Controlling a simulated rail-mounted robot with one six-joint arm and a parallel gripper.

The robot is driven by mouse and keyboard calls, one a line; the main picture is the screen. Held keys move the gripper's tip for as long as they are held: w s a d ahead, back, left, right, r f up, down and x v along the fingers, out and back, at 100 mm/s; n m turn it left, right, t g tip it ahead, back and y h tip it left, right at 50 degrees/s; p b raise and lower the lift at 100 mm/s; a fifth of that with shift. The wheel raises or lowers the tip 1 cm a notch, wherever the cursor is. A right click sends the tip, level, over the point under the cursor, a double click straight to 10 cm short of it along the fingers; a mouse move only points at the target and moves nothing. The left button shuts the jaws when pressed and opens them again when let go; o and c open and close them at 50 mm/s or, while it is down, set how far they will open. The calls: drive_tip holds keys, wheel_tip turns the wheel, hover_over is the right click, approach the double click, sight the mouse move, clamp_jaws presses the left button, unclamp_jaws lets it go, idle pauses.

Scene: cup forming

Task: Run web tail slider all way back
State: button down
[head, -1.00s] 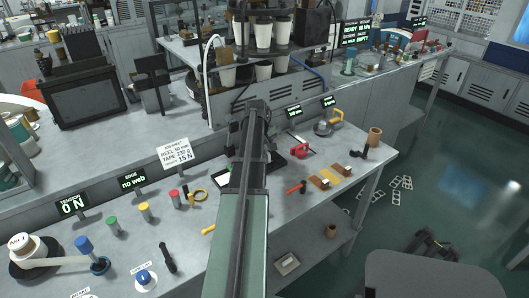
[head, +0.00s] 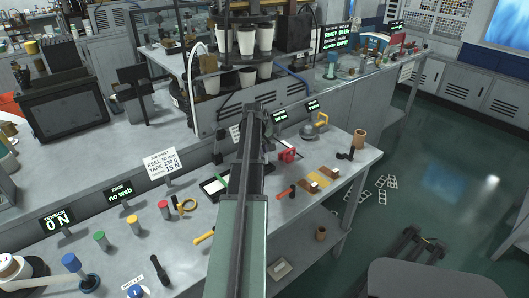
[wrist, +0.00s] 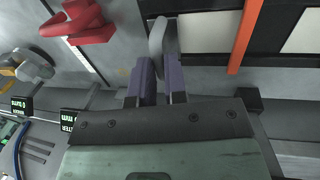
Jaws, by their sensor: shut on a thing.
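My gripper (wrist: 158,62) shows in the wrist view as two purple-grey fingers close together, pointing up in the picture. Between and just beyond their tips is a light grey rounded knob (wrist: 155,37), and the fingers are shut on it. It may be the web tail slider's handle; no label on it can be read. A long orange strip (wrist: 246,38) lies across black-framed white panels (wrist: 212,38) to the right of the fingers. In the head view my arm hides the fingertips and whatever they hold.
Left stand coloured knobs (head: 164,207) and a TENSION display (head: 57,221). Cup stacks (head: 245,40) rise behind.

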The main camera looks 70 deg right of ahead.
drive_tip(key=shift+s+d, duration=0.1)
drive_tip(key=shift+d, duration=0.1)
drive_tip(key=c, duration=1.2)
unclamp_jaws()
drive_tip(key=shift+s+d, duration=0.1)
drive_tip(key=shift+o, duration=0.2)
wheel_tip(320, 180, up, 11)
drive_tip(key=w+a+p, duration=0.1)
drive_tip(key=a+p, duration=0.1)
drive_tip(key=p, duration=0.8)
drive_tip(key=shift+w+f+p, duration=0.15)
drive_tip(key=shift+p, duration=0.2)
